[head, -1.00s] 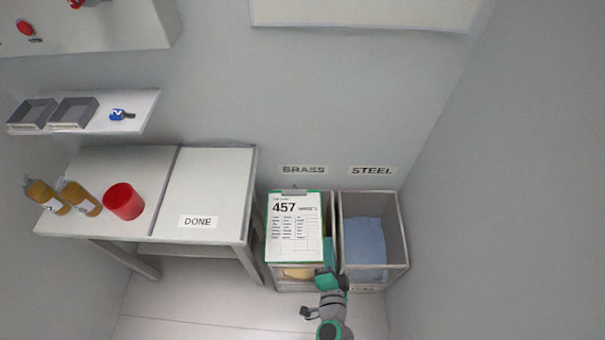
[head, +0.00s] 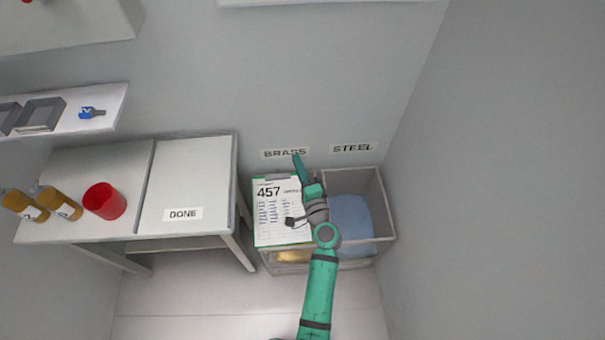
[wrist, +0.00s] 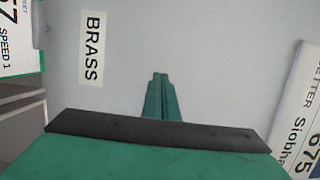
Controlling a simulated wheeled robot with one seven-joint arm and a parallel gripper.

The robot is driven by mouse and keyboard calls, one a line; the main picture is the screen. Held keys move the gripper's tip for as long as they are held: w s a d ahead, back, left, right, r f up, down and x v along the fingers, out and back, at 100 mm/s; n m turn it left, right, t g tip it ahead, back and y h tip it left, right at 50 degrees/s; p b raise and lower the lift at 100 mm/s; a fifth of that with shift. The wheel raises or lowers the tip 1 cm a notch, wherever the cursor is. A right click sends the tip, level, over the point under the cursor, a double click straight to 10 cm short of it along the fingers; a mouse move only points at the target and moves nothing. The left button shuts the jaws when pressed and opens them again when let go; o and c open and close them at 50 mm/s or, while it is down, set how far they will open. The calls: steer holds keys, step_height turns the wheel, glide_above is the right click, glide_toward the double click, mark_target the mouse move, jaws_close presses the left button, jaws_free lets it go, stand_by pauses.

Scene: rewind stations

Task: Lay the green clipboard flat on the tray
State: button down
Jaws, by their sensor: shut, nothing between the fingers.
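The green clipboard (head: 268,222) lies across the top of the left bin, under the BRASS label, with a white sheet marked 457 on it. My gripper (head: 297,158) is above the right edge of the clipboard, near the wall, and hides part of its right side. The fingers (wrist: 161,80) are together, with nothing between them, and point toward the wall. A corner of the clipboard's sheet (wrist: 17,35) shows at the left of the wrist view, apart from the fingers. Two grey trays sit on the shelf; the nearer-to-middle grey tray (head: 41,128) is fully in view.
The right bin (head: 385,238), under the STEEL label (head: 354,148), holds a blue thing (head: 350,218). The table (head: 205,160) has a clear DONE area, a red cup (head: 104,201) and two amber bottles (head: 60,203). A blue-tagged item (head: 90,113) lies on the shelf (head: 112,100). Walls stand close behind and right.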

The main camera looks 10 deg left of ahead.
steer(key=shift+w+a, duration=0.25)
steer(key=shift+a, duration=0.65)
steer(key=shift+w+a, duration=0.2)
steer(key=shift+a, duration=0.65)
steer(key=shift+w+a, duration=0.25)
steer(key=shift+a, duration=0.65)
steer(key=s+d, duration=0.7)
steer(key=d, duration=0.2)
steer(key=shift+s, duration=0.3)
